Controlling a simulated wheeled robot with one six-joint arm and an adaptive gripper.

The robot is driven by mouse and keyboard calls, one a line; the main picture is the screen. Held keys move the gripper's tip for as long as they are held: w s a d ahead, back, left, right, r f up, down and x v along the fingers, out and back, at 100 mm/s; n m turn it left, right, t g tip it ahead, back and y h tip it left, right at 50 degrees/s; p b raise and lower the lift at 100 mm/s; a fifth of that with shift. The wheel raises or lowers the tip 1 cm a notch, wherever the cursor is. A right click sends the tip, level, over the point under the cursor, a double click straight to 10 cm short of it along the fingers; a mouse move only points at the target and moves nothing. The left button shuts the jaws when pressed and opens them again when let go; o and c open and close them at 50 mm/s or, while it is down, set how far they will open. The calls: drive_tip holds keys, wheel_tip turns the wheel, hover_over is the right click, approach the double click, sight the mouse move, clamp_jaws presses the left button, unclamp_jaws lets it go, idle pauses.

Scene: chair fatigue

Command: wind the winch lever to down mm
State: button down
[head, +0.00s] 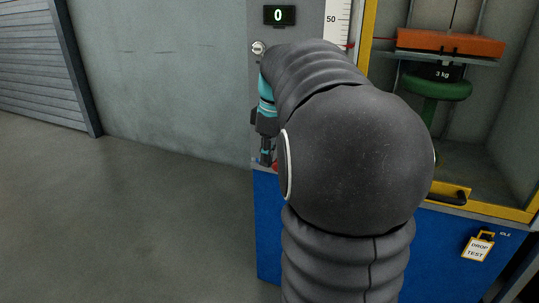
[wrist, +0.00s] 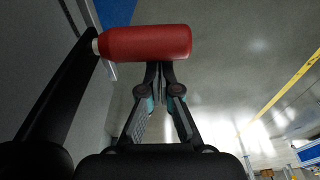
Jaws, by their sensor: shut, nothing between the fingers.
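The winch lever shows in the wrist view as a dark bar (wrist: 62,98) on the left, with a red cylindrical grip (wrist: 145,42) at its far end. My gripper (wrist: 160,72) is shut and empty, its fingertips at the lower edge of the red grip in the picture. I cannot tell if they touch it. In the head view my gripper (head: 266,158) points down at the cabinet's left edge, with a bit of red beside it. My arm hides most of the lever there. A display (head: 279,15) reads 0, and a scale (head: 338,22) shows 50.
Right of my arm, a yellow-framed bay holds an orange block (head: 450,42), a 3 kg weight (head: 441,72) and a green stool (head: 437,88). A DROP TEST tag (head: 478,247) hangs on the blue cabinet front (head: 268,225). The floor (head: 130,220) at left is clear.

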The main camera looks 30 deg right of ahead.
wheel_tip(320, 180, up, 9)
drive_tip(key=w+a+p, duration=0.1)
drive_tip(key=p, duration=0.1)
drive_tip(key=shift+w+r, duration=0.2)
drive_tip(key=shift+w, duration=0.1)
